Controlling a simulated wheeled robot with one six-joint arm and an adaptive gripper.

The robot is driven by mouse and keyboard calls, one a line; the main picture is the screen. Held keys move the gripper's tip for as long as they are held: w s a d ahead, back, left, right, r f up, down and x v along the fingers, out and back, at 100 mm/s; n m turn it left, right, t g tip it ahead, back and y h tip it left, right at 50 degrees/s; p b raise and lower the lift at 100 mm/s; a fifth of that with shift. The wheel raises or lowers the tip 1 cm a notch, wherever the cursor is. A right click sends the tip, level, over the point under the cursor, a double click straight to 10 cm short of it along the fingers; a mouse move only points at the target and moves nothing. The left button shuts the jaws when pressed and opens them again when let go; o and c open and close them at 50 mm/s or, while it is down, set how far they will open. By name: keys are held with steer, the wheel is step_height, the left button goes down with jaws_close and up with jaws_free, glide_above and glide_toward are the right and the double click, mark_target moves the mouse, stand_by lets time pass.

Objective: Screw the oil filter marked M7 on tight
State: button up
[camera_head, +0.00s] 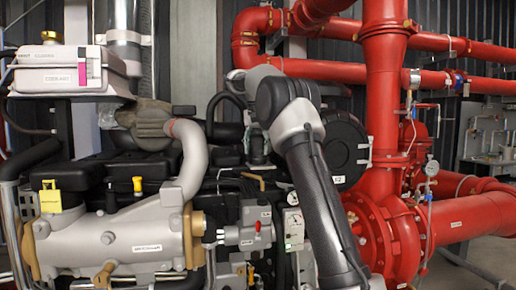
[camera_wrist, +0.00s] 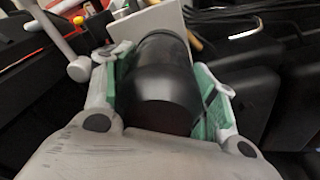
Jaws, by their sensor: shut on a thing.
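A black cylinder with a rounded near end, which looks like the oil filter (camera_wrist: 162,85), fills the middle of the wrist view. My gripper (camera_wrist: 163,70) is shut on it, with a green-padded finger against each side. A pale grey plate (camera_wrist: 178,18) shows just beyond the far end of the cylinder. I cannot tell whether the cylinder touches the plate or is seated on a mount. No M7 mark is readable on it. In the head view my arm crosses the engine, and I cannot make out my gripper or the filter there.
A grey rod with a rounded end (camera_wrist: 78,68) stands close left of my fingers. In the head view, a beige cylindrical housing (camera_head: 115,240) is at lower left. A gauge box (camera_head: 293,228) sits beside my arm. Red pump piping (camera_head: 385,120) stands at right.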

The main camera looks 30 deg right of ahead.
steer(key=shift+m, duration=0.5)
steer(key=shift+m, duration=1.7)
steer(key=m, duration=0.3)
steer(key=shift+g, duration=0.4)
steer(key=o, duration=1.7)
steer(key=shift+o, duration=0.3)
